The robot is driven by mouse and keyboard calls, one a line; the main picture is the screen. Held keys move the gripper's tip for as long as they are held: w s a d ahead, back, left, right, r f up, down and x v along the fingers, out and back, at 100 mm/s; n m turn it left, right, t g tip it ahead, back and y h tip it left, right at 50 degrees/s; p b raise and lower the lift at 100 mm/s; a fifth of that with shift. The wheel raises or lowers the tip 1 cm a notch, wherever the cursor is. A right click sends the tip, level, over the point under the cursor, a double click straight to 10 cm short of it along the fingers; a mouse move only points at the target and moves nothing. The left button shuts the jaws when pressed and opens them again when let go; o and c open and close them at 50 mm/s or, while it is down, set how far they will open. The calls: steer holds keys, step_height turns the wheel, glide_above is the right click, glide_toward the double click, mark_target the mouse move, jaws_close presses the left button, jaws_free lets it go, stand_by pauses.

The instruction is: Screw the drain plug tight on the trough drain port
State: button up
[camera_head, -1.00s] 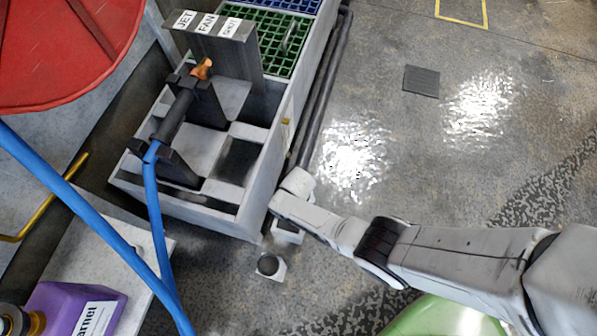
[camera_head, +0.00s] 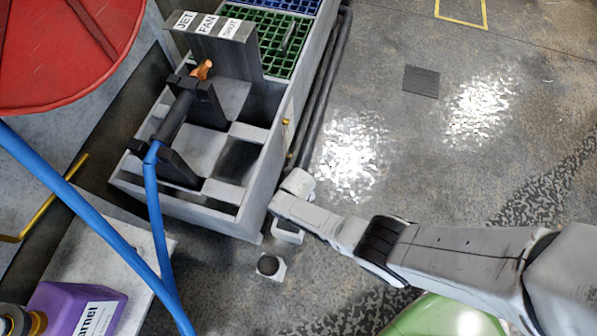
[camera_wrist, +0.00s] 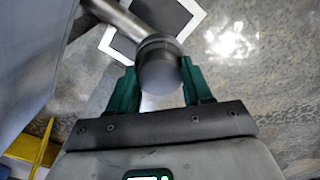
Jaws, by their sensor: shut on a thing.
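In the wrist view, the drain plug (camera_wrist: 160,74) is a grey round cap between the two green fingers of my gripper (camera_wrist: 158,66). The gripper is shut on its sides. The plug sits at the end of a grey pipe, the drain port (camera_wrist: 154,44), in line with it. I cannot tell whether its thread is fully seated. In the head view, my arm reaches to the near right corner of the trough (camera_head: 190,215); the plug and fingertips are hidden there.
A dark square with a white border (camera_wrist: 150,22) lies beyond the pipe in the wrist view. A blue hose (camera_head: 155,220) and purple jug (camera_head: 75,308) are at left. Floor at right is clear.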

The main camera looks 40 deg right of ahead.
steer(key=shift+c, duration=0.7)
steer(key=o, duration=0.5)
steer(key=shift+c, duration=0.2)
steer(key=c, duration=0.6)
steer(key=shift+o, duration=0.2)
steer(key=m, duration=0.5)
steer(key=m, duration=0.5)
steer(key=shift+b, duration=0.3)
